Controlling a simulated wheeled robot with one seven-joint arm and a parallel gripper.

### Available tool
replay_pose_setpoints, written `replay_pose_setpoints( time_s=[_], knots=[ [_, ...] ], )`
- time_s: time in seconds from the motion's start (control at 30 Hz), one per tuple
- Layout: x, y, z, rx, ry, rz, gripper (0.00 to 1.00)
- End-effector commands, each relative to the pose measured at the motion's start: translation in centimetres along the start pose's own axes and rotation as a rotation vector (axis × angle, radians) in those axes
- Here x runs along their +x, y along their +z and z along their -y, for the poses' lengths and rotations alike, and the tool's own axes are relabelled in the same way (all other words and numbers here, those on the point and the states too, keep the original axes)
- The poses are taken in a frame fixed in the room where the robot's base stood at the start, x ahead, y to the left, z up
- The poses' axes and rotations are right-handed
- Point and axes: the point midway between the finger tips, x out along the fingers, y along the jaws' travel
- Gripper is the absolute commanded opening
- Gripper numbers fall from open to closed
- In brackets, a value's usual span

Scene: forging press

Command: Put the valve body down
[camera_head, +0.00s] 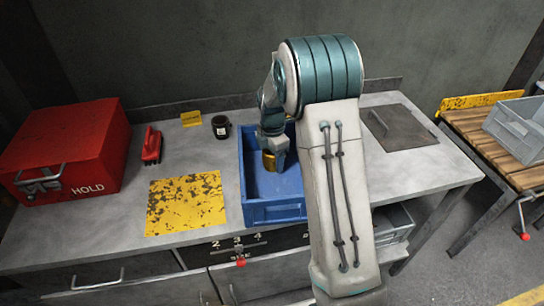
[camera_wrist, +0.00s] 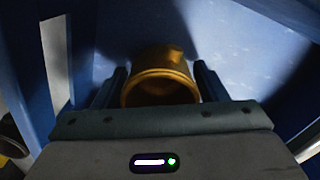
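The valve body (camera_wrist: 160,75) is a brass-coloured, hollow round part. In the wrist view it sits between my two gripper fingers (camera_wrist: 162,88), its open end toward the camera. In the head view the valve body (camera_head: 269,161) shows small and dark gold at the end of my gripper (camera_head: 272,152), inside the blue crate (camera_head: 274,213). My fingers stand on both sides of it. The frames do not clearly show whether they press on it or whether it rests on the crate floor. My arm hides the crate's right side.
A red box marked HOLD (camera_head: 75,150), a red brush (camera_head: 152,146), a worn yellow mat (camera_head: 186,204) and a black mug (camera_head: 221,127) lie left of the crate. A dark plate (camera_head: 402,126) lies to the right. Bare bench shows around them. A grey crate (camera_head: 517,125) stands on a wooden table.

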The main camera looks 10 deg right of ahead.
Motion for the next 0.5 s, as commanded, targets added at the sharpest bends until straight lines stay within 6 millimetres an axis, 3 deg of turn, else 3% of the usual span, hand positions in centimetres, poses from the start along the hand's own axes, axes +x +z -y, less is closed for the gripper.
replay_pose_setpoints(
  time_s=[0.33, 0.5],
  knots=[
    [-0.2, 0.0, 0.0, 0.000, 0.000, 0.000, 0.78],
    [-1.8, 0.0, -0.1, 0.000, 0.004, 0.001, 0.78]
  ],
)
